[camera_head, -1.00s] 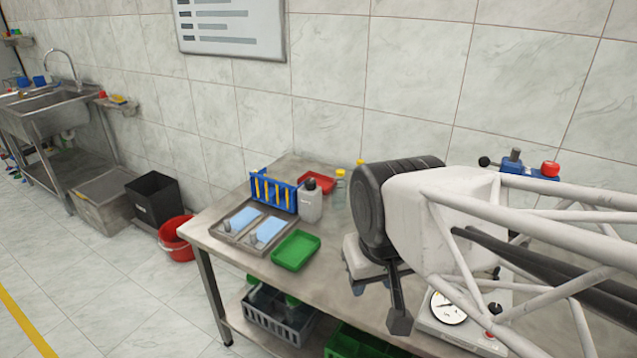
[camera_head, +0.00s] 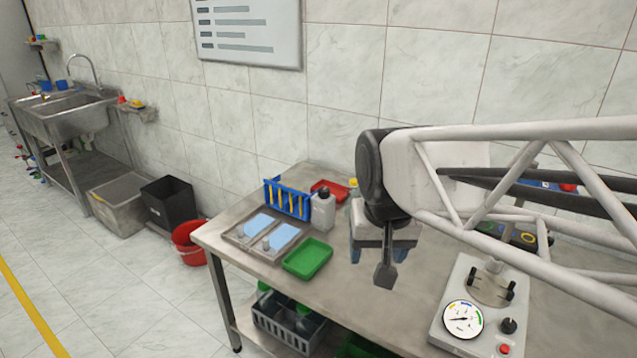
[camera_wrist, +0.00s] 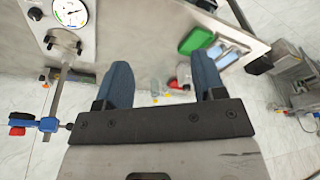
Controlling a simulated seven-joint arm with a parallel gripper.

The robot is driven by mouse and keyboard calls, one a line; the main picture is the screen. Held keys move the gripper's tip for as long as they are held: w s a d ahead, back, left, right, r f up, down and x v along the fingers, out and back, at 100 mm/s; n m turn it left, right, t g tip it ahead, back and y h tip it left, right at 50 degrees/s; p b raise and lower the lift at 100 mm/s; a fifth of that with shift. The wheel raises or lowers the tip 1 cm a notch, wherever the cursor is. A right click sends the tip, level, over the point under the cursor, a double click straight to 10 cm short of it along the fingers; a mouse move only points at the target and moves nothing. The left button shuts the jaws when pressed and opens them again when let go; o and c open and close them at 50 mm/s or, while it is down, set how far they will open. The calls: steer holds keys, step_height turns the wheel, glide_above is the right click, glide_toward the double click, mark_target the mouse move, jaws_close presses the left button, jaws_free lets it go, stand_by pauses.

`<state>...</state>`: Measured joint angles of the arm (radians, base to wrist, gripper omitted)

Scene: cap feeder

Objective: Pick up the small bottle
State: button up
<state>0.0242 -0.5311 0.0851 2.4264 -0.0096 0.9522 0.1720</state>
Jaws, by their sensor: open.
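A grey bottle with a dark cap (camera_head: 322,209) stands upright on the steel table beside the blue rack. A yellow-capped bottle (camera_head: 353,187) stands right of it, mostly hidden behind my arm. I cannot tell which one is the small bottle. In the wrist view a clear bottle (camera_wrist: 153,86) shows in the gap between my fingers, some way beyond them. My gripper (camera_wrist: 160,68) is open and empty, its two blue fingers apart. In the head view my gripper (camera_head: 378,248) is over the table, right of the bottles and partly hidden by my wrist.
A blue rack (camera_head: 287,198) with yellow tubes, a red tray (camera_head: 329,187), a green tray (camera_head: 307,258) and a metal tray (camera_head: 245,245) with light-blue items crowd the table's left end. A gauge device (camera_head: 477,308) stands at the right.

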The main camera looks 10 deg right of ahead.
steer(key=w+d+r+m, duration=0.1)
steer(key=w+m, duration=0.2)
steer(key=w, duration=0.6)
steer(key=w+d+r+m, duration=0.2)
steer(key=w, duration=0.6)
steer(key=m+g, duration=0.2)
steer(key=m, duration=1.1)
glide_above(354, 180)
steer(key=f, duration=1.7)
steer(key=shift+s+a+f, duration=0.2)
steer(key=shift+s+a, duration=0.05)
steer(key=shift+s, duration=0.1)
steer(key=shift+w+d+f+m, duration=0.15)
steer(key=shift+w+f+m, duration=0.15)
steer(key=shift+f, duration=1.3)
